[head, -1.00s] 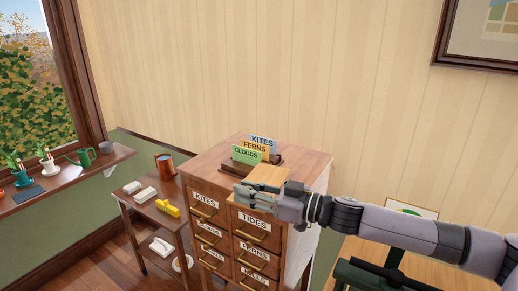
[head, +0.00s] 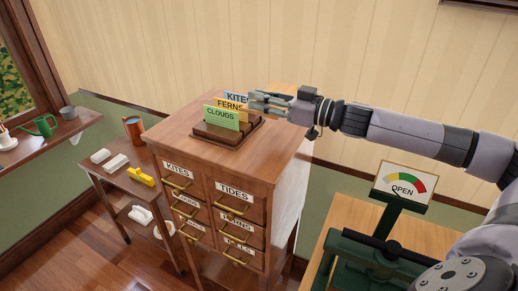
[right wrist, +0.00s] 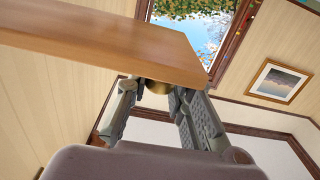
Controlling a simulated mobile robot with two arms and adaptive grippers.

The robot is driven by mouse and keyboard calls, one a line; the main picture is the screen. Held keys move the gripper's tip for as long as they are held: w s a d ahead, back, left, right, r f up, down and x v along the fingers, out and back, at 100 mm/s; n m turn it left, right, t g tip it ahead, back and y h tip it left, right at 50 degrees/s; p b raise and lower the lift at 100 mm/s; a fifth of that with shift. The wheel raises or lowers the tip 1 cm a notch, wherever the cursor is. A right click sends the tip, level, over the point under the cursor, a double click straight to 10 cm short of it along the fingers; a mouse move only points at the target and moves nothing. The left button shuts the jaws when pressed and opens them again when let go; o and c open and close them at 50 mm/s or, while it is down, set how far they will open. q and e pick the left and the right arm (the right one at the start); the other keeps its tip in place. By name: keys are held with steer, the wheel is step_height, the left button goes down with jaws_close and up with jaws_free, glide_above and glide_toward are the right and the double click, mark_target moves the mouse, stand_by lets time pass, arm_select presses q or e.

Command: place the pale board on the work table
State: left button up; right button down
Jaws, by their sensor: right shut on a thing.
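My right gripper (head: 268,103) reaches in from the right over the back of the cabinet top, beside the label cards. In the right wrist view, which looks upside down, its fingers (right wrist: 155,95) are shut with a brass-coloured piece between them. The pale board (right wrist: 100,45) fills the upper left there, right at the fingertips. I cannot pick the board out clearly in the head view. A pale wooden table top, which looks like the work table (head: 345,214), is at the lower right. My left gripper is out of view.
The drawer cabinet (head: 172,142) carries a card rack (head: 222,135) close to my gripper. A dark green device (head: 345,255) and a gauge sign reading OPEN (head: 404,183) stand at the table. A small side table (head: 110,178) and window shelf (head: 40,142) are left.

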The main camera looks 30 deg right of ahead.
steer(key=f, duration=0.3)
steer(key=f+b, duration=0.1)
steer(key=f, duration=0.1)
steer(key=f+b, duration=0.1)
steer(key=f, duration=0.2)
steer(key=shift+w+d+f, duration=0.2)
steer(key=shift+w+f, duration=0.1)
steer(key=shift+f, duration=0.05)
steer(key=shift+s+f, duration=0.1)
steer(key=shift+f, duration=0.25)
step_height(320, 180, down, 3)
steer(key=shift+f, duration=0.1)
steer(key=c, duration=1.4)
jaws_free()
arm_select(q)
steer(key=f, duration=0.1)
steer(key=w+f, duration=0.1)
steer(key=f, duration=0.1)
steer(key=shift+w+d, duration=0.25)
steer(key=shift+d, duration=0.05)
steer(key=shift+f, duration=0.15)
